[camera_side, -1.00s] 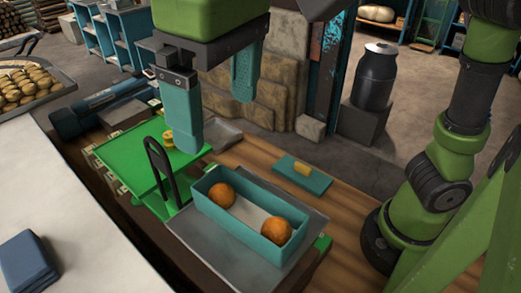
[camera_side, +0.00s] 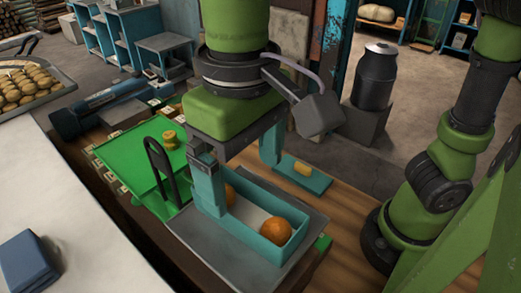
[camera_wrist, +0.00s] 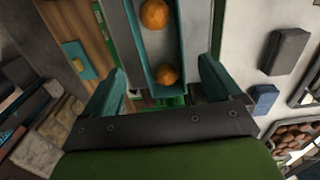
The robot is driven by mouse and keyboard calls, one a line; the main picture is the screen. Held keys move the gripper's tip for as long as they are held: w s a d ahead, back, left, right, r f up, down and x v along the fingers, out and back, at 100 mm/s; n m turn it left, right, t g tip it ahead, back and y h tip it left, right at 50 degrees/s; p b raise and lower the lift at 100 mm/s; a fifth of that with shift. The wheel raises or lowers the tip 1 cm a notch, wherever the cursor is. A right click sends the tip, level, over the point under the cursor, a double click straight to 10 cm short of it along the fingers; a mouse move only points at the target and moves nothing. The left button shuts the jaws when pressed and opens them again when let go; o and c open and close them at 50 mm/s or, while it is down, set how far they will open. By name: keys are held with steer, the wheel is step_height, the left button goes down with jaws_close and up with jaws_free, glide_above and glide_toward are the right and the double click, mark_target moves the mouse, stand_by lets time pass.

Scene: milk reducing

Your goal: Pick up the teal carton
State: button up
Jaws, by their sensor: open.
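The teal carton (camera_side: 289,252) is a long open-topped box with two orange balls (camera_side: 274,233) in it. It sits on a grey metal plate (camera_side: 212,246). My gripper (camera_side: 241,187) is open and points down over the carton's left half. One finger is by the near long side and the other by the far long side; I cannot tell whether either touches. The near finger partly hides one ball. In the wrist view the carton (camera_wrist: 182,55) lies between the open fingers of my gripper (camera_wrist: 160,72), ahead of the palm.
A teal block with a yellow piece (camera_side: 302,170) lies behind. A white counter (camera_side: 60,210) is at left, with a dark blue stack (camera_side: 30,262).

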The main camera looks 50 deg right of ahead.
mark_target(248, 220)
steer(key=shift+s+a+f, duration=0.1)
steer(key=shift+s+f, duration=0.05)
steer(key=shift+f, duration=1.3)
steer(key=shift+s+f, duration=0.1)
steer(key=shift+f, duration=1.35)
steer(key=c, duration=1)
steer(key=shift+r, duration=0.1)
